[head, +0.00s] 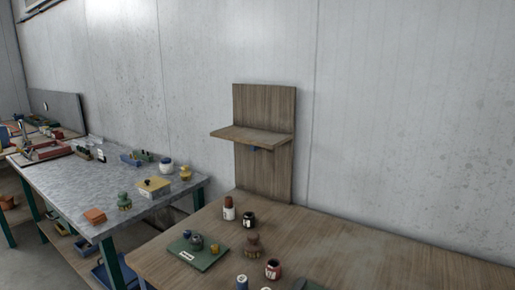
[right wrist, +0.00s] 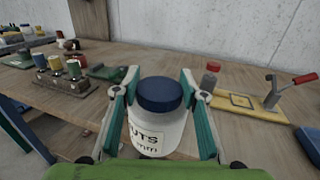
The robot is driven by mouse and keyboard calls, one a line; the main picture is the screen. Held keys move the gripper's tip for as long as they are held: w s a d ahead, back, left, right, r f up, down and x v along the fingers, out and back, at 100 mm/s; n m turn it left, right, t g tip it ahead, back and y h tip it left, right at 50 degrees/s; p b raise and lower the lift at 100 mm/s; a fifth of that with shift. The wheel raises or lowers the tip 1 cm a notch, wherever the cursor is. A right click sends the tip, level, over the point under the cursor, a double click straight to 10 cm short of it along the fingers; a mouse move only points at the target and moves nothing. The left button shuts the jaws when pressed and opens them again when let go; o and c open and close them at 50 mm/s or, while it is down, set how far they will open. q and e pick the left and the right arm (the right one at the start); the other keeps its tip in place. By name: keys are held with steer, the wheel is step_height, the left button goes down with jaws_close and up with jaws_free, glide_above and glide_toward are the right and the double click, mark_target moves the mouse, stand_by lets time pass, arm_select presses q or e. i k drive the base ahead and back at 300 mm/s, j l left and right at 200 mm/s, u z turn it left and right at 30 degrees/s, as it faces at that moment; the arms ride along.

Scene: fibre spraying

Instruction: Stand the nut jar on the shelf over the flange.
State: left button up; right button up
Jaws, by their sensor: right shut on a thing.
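The nut jar (right wrist: 160,122) is white with a dark blue lid and a label of which "UTS" and "mm" show. My right gripper (right wrist: 159,82) is shut on it, one teal finger on each side. The jar is upright in the right wrist view, in front of the wooden table. The wooden shelf (head: 252,137) has a tall back panel at the rear of the table; its board looks bare on top, with a small blue piece under it. A grey part (head: 196,242) sits on a green board; I cannot tell if it is the flange. Neither gripper shows in the head view.
Small jars (head: 229,210) and a brown pot (head: 253,244) stand on the table (head: 330,236) before the shelf. The table's right part is clear in the head view.

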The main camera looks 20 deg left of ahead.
mark_target(255, 136)
steer(key=j+u, duration=0.15)
steer(key=u, duration=0.3)
steer(key=i+j+u, duration=0.1)
steer(key=u, duration=0.35)
steer(key=i+u, duration=0.1)
steer(key=u, duration=0.35)
steer(key=i+z, duration=0.1)
steer(key=z, duration=0.7)
steer(key=i+z, duration=0.15)
steer(key=z, duration=0.25)
steer(key=i+z, duration=0.1)
steer(key=z, duration=0.3)
steer(key=i+u, duration=0.25)
steer(key=k, duration=0.1)
